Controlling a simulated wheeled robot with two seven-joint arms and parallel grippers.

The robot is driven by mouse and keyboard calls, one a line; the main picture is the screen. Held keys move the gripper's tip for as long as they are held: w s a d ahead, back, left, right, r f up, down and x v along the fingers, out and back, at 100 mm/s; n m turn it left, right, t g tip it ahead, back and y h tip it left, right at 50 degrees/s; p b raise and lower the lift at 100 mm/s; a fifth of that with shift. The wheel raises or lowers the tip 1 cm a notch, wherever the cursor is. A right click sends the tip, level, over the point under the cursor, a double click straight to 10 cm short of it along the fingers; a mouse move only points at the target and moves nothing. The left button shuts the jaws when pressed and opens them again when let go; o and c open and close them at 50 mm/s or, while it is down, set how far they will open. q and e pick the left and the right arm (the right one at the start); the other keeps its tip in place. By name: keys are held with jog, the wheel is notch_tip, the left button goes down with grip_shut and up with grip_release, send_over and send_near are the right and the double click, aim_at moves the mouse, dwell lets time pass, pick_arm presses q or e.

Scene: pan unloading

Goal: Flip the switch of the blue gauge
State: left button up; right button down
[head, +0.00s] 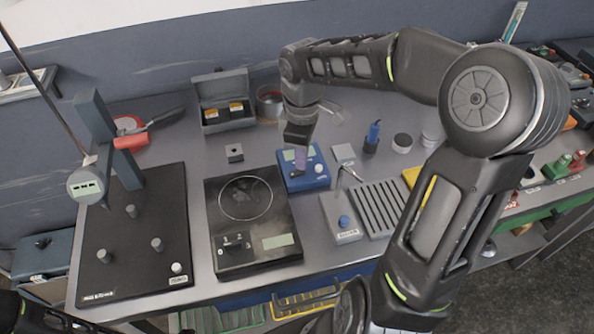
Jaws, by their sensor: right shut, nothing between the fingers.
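The blue gauge (317,181) is a small blue box on the grey table, just right of the black scale. It has a pale display and a round light knob on its top. My right gripper (300,168) points down at the left part of its top and is shut and empty. The fingertips hide part of the gauge's top, and I cannot tell whether they touch it. The switch is too small or too hidden to make out clearly. A dark bit of my left arm shows at the bottom left corner, but its gripper is not in view.
A black scale (285,205) with a round plate stands left of the gauge. A grey device (338,230) with a blue knob and a slotted block (378,212) are close on the right. A blue-topped tool (373,137) stands behind. A tall stand (150,215) is at left.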

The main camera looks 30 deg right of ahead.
jog(key=shift+f+b, duration=0.6)
jog(key=shift+f, duration=0.2)
jog(key=shift+s+a+f, duration=0.1)
jog(key=shift+s+f, duration=0.05)
jog(key=shift+f, duration=0.05)
dwell(0.3)
jog(key=shift+r, duration=0.15)
jog(key=shift+w+r+p, duration=0.25)
jog(key=shift+r+p, duration=0.6)
jog(key=shift+r, duration=0.1)
notch_tip(320, 180, up, 5)
jog(key=p, duration=0.4)
jog(key=shift+s, duration=0.1)
jog(key=shift+f, duration=0.1)
